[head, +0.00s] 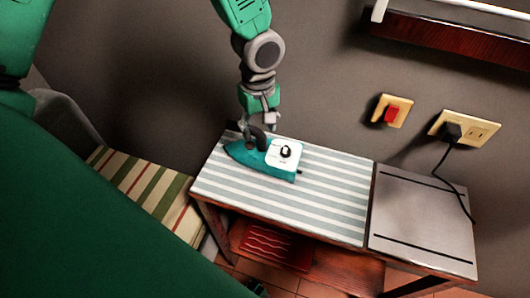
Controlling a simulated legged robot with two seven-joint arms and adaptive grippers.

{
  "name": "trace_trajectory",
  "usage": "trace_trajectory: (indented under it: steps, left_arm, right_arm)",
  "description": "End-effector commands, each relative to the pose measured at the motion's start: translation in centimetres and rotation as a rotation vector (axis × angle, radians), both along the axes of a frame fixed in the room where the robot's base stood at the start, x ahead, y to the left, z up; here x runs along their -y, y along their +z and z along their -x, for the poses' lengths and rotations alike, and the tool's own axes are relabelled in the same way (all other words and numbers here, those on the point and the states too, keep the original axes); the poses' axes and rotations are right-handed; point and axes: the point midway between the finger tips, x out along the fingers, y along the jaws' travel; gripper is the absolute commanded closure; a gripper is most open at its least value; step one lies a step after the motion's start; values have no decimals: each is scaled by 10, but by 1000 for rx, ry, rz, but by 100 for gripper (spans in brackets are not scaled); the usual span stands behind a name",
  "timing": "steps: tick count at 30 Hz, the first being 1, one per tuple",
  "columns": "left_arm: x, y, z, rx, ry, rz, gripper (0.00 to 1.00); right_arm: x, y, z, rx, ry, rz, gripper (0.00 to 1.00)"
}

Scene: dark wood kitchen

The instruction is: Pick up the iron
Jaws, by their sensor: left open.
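The teal iron (245,156), with a white panel and a dark dial, lies on the striped ironing top (325,200) near its back left corner. My left gripper (256,138) reaches down from above, at the back edge of the iron. Its dark fingers are open and overlap the back of the iron in the picture. I cannot tell whether they touch it. The fingers hide part of the iron's back side.
A grey panel (425,215) adjoins the striped top on the right. A black cord runs over it from the wall socket (465,130). A red switch (391,114) is on the wall. A striped cushioned seat (150,190) stands left. A lower shelf (345,270) is underneath.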

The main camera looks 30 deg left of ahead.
Motion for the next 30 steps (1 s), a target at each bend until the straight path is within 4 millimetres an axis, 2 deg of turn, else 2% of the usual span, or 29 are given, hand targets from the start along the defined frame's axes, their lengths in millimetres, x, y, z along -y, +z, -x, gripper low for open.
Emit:
trace_trajectory:
  steps: [5, 12, 15, 23, 26, 27, 30]
  left_arm:
    - [1, -12, 0, -2, -1, 0, 54]
    - [6, -47, -6, -2, -2, -1, 54]
    - [6, -56, -5, -1, -2, 0, 54]
    - [5, -58, -5, 1, -1, 0, 54]
    - [5, -58, -5, 1, -1, 0, 86]
    - [5, -58, -5, 1, -1, 0, 100]
    - [5, -58, -6, 0, -1, 0, 100]
  right_arm:
    - [0, 0, 0, 0, 0, 0, 60]
    - [0, 2, 0, 0, 0, 0, 60]
    - [0, 2, 0, 0, 0, 0, 60]
    - [0, 2, 0, 0, 0, 0, 60]
    - [0, 2, 0, 0, 0, 0, 60]
    - [0, 2, 0, 0, 0, 0, 60]
    - [0, 2, 0, 0, 0, 0, 60]
